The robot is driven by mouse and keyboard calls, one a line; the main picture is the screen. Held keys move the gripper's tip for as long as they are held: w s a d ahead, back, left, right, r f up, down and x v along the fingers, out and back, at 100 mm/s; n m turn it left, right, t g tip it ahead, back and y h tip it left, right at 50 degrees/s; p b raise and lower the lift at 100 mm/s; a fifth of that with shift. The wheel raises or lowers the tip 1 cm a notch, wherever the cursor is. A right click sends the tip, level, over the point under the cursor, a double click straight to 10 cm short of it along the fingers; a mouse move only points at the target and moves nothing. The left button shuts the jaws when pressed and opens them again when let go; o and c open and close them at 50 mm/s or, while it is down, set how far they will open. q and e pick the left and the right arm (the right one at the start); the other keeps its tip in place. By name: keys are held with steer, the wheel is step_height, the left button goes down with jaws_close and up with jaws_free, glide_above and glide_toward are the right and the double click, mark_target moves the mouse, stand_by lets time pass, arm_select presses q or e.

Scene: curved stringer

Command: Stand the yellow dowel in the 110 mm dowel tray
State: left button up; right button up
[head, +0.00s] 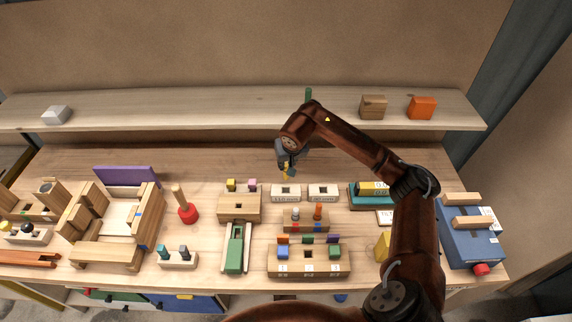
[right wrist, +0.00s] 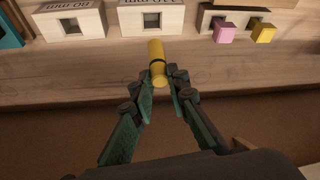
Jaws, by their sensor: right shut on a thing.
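My right gripper (head: 287,168) is shut on a yellow dowel (head: 286,175), held above the back part of the table. In the right wrist view the fingertips (right wrist: 160,82) close around the near end of the dowel (right wrist: 156,52), which has a dark band. Two pale trays with square holes and printed labels stand nearby: the left tray (head: 285,193) and the right tray (head: 323,192). They also show in the right wrist view, the left one at centre (right wrist: 153,18) and the other at left (right wrist: 71,25). I cannot read which label says 110 mm. My left gripper is out of view.
A wooden block (head: 240,207) with pink and yellow cubes stands left of the trays. A block with pegs (head: 305,222) stands in front. A teal box (head: 369,202) is to the right. The shelf (head: 220,108) runs behind. Bare table lies behind the trays.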

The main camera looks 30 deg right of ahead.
steer(key=shift+f+b, duration=2.05)
steer(key=shift+f, duration=0.9)
steer(key=shift+b, duration=0.4)
steer(key=shift+f+b, duration=1.65)
steer(key=shift+f, duration=0.75)
steer(key=o, duration=0.9)
steer(key=shift+r, duration=0.15)
steer(key=v, duration=1.1)
steer(key=shift+s+r, duration=0.25)
steer(key=shift+r, duration=0.1)
steer(key=shift+a, duration=0.15)
